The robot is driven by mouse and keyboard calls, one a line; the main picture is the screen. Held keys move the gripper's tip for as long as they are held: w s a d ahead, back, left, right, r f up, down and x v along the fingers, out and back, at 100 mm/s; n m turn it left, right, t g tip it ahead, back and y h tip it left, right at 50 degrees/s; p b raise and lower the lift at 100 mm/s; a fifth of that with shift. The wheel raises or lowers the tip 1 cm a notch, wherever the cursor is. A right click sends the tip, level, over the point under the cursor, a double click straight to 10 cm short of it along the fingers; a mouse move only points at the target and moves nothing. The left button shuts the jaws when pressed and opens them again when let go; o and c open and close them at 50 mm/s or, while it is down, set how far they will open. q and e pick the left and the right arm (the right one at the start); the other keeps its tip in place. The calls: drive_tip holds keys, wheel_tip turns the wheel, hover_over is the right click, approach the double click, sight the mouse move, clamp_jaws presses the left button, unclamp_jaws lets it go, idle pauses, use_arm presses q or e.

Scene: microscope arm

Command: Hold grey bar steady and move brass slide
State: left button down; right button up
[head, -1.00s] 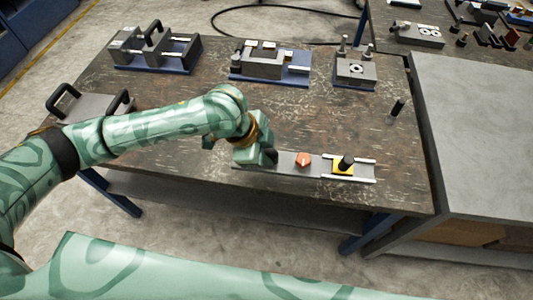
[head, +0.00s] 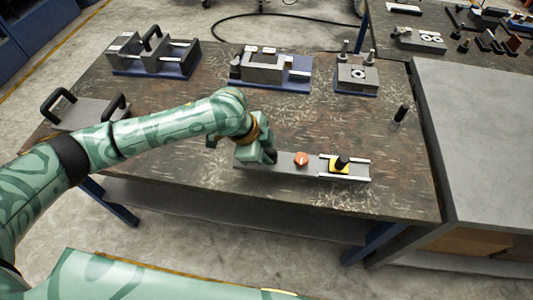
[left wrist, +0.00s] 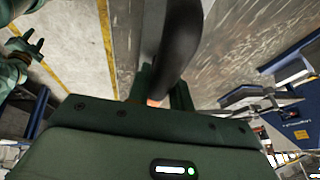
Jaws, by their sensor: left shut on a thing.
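The grey bar (head: 281,163) lies near the front edge of the table, with an orange knob (head: 301,159) at its middle. The brass slide (head: 334,167), a yellow block with a black knob on top, sits between pale rails at the bar's right end. My left gripper (head: 268,156) is at the bar's left end, shut on its black handle. In the left wrist view the dark curved handle (left wrist: 178,40) runs between the fingers. My right gripper (left wrist: 25,45) shows small at the left of that view, with its fingers apart and empty, away from the bar.
Several grey fixtures on blue bases stand along the table's back, including a handled one (head: 155,55) and a block with posts (head: 357,77). A handled plate (head: 88,112) lies at the left. A black peg (head: 401,113) stands right. A grey bench (head: 485,140) adjoins.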

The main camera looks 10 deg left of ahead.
use_arm(q)
drive_tip(key=shift+w+a+f+b, duration=0.15)
drive_tip(key=shift+w+f+b, duration=0.75)
drive_tip(key=shift+w+f, duration=0.25)
drive_tip(key=shift+w+a+f+b, duration=0.15)
drive_tip(key=shift+w+f+b, duration=0.8)
drive_tip(key=shift+w, duration=0.3)
drive_tip(key=shift+f, duration=0.2)
drive_tip(key=shift+a+f, duration=0.1)
